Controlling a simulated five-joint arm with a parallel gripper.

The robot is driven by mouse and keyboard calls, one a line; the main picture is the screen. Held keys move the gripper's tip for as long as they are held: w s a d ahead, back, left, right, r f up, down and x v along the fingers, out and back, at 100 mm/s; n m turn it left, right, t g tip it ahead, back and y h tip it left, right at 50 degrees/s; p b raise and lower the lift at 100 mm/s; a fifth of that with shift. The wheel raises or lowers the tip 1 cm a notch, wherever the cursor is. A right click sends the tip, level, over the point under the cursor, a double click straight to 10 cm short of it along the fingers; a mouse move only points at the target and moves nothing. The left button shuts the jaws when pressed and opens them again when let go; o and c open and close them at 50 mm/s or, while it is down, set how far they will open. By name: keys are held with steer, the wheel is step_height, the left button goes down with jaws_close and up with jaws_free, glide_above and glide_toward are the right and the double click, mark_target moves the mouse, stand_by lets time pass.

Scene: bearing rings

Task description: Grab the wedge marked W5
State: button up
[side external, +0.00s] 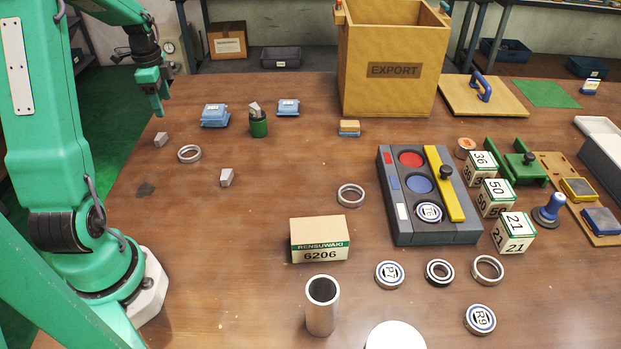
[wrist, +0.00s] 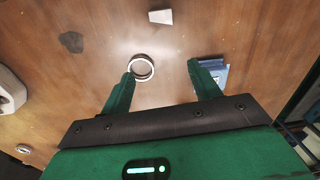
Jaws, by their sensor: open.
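Three small grey wedge-like blocks show in the side external view; no W5 mark can be read on any of them. One wedge (side external: 161,139) lies at the table's left, just below my gripper (side external: 158,108) in the picture. A second wedge (side external: 226,177) lies nearer the front, and it also shows in the wrist view (wrist: 160,16), beyond my fingertips. A third grey piece (side external: 254,106) sits on a dark green cylinder (side external: 258,126). My gripper (wrist: 160,72) is open and empty, above the table. The first wedge cannot be made out in the wrist view.
A metal ring (side external: 189,154) lies between the two loose wedges; it shows beside my left finger in the wrist view (wrist: 141,68). Blue packets (side external: 215,116) lie behind. A Rensuwaki box (side external: 320,240), metal tube (side external: 321,305) and grey tray (side external: 408,220) stand right. Bare table surrounds the loose wedges.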

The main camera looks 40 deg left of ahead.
steer(key=m, duration=0.1)
glide_above(159, 136)
step_height(159, 136, down, 4)
steer(key=shift+r, duration=0.1)
steer(key=shift+d+f, duration=0.15)
steer(key=shift+f, duration=3.8)
steer(key=c, duration=1.1)
steer(key=shift+c, duration=0.2)
steer(key=shift+r, duration=0.2)
